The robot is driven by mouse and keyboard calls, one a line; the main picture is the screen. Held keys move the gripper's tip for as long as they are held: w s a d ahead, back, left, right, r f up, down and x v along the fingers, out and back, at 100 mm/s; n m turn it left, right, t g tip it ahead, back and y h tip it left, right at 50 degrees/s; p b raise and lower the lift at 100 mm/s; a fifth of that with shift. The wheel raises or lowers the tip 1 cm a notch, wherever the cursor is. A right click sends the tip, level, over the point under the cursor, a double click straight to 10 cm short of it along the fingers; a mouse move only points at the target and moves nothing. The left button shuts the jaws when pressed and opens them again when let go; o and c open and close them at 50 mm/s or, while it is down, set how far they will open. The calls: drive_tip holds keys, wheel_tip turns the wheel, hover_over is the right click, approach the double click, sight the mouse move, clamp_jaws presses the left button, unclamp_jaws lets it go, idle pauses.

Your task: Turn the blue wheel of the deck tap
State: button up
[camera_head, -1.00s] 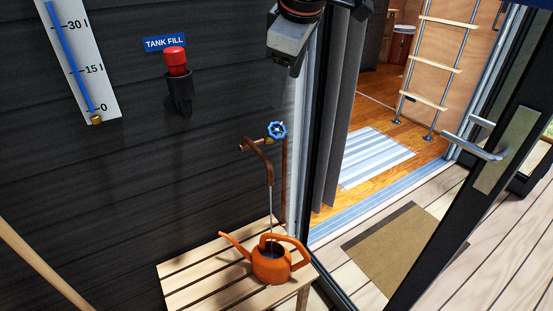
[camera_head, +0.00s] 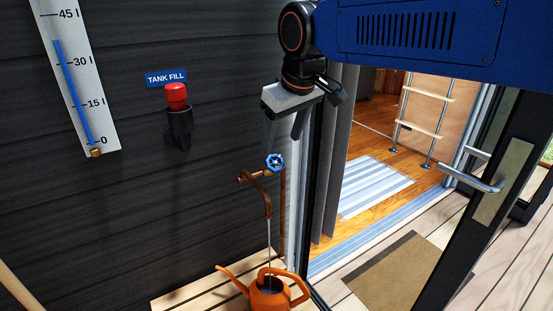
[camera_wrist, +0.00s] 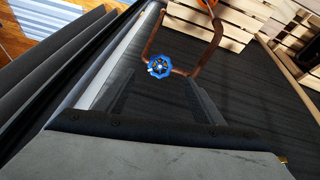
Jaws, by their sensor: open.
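The deck tap's blue wheel (camera_head: 275,162) sits on a copper pipe against the dark wall, just above the brown spout (camera_head: 257,190). A thin pale stream runs from the spout into an orange watering can (camera_head: 268,297). My gripper (camera_head: 284,122) is open and empty, pointing down a little above the wheel. In the wrist view, the blue wheel (camera_wrist: 159,66) lies ahead of my gripper (camera_wrist: 163,88), roughly between the lines of its two fingers and apart from them.
The can stands on a slatted wooden bench (camera_head: 190,295). A red-topped tank fill fitting (camera_head: 177,115) and a level gauge (camera_head: 78,80) are on the wall to the left. A grey curtain (camera_head: 335,150) and open doorway are close on the right. A door handle (camera_head: 470,180) juts out farther right.

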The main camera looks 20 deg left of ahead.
sight(275, 162)
drive_tip(key=x, duration=0.8)
drive_tip(key=shift+f, duration=0.2)
drive_tip(key=c, duration=1)
